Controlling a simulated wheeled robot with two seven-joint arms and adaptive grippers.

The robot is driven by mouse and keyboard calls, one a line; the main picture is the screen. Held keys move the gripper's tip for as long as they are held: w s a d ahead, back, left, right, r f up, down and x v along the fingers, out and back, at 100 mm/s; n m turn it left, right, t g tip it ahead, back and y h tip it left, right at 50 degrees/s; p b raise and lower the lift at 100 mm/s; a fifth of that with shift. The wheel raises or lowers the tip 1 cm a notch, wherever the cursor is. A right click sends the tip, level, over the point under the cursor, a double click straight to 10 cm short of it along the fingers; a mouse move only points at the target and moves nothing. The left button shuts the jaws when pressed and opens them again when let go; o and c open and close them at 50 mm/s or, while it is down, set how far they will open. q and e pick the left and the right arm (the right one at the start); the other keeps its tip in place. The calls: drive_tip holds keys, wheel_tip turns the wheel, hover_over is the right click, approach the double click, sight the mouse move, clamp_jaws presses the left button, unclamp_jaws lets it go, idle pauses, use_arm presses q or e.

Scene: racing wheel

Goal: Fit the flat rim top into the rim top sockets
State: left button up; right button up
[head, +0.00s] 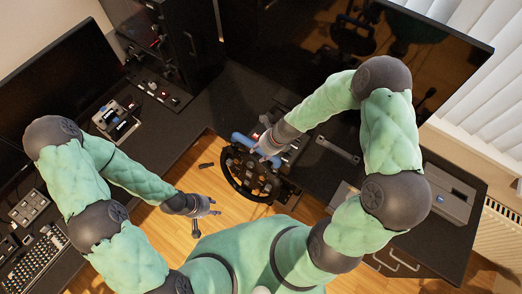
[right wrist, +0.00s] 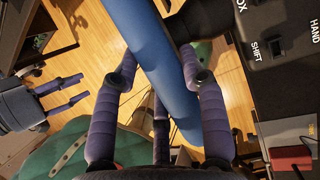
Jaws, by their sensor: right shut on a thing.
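The flat rim top is a blue bar (head: 241,139) at the upper edge of the black racing wheel (head: 236,178) in the head view. My right gripper (head: 266,147) is shut on it. In the right wrist view the blue bar (right wrist: 152,50) runs slanting between the fingers of my right gripper (right wrist: 165,80). The rim top sockets are too small or hidden to make out, so I cannot tell if the bar is seated. My left gripper (head: 212,206) is empty, its fingers apart, left of and below the wheel; it also shows in the right wrist view (right wrist: 80,90).
The black desk (head: 205,115) wraps around the wheel, with a dark monitor (head: 440,60) behind. A black panel with lettering (right wrist: 280,45) is close to the bar in the right wrist view. A grey box (head: 450,195) stands at the right. Open wooden floor lies around my left gripper.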

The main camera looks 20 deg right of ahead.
drive_tip(key=shift+s+a+f+b, duration=0.15)
drive_tip(key=shift+a+f+b, duration=0.05)
drive_tip(key=shift+f+b, duration=0.35)
drive_tip(key=shift+s+a+f+b, duration=0.15)
drive_tip(key=shift+f+b, duration=0.3)
drive_tip(key=shift+f, duration=0.15)
drive_tip(key=o, duration=1.3)
drive_tip(key=shift+o, duration=0.2)
drive_tip(key=v, duration=1.2)
drive_tip(key=shift+d, duration=0.1)
